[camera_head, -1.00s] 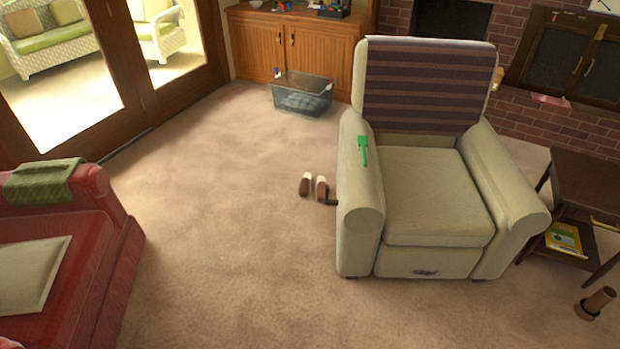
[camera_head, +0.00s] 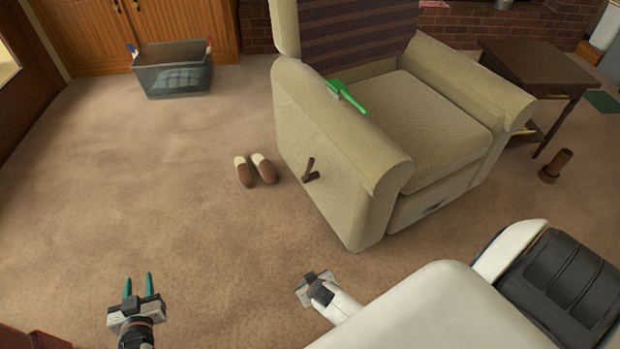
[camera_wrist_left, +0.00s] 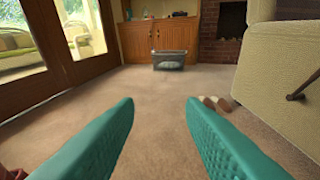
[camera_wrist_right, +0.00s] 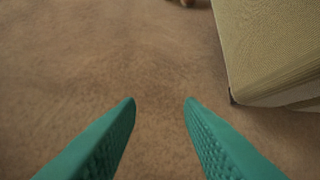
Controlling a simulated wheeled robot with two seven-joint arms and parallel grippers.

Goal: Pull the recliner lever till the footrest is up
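The beige recliner (camera_head: 335,190) stands in the middle of the head view, its side turned towards me. Its brown lever (camera_head: 310,171) is on that side, below the armrest; it also shows at the right edge of the left wrist view (camera_wrist_left: 300,88). The footrest (camera_head: 432,203) is folded down against the front. My left gripper (camera_head: 138,281) is open and empty, left of the recliner and well apart from the lever. My right gripper (camera_wrist_right: 160,101) is open and empty over the carpet, near the recliner's lower front corner; my own arm partly hides it in the head view.
Brown slippers (camera_head: 254,169) lie on the carpet beside the recliner's lever side. A green swatter-like thing (camera_head: 348,97) lies on the armrest. A plastic bin (camera_head: 174,75) stands by the wooden cabinet. A dark side table (camera_head: 535,65) is beyond the recliner.

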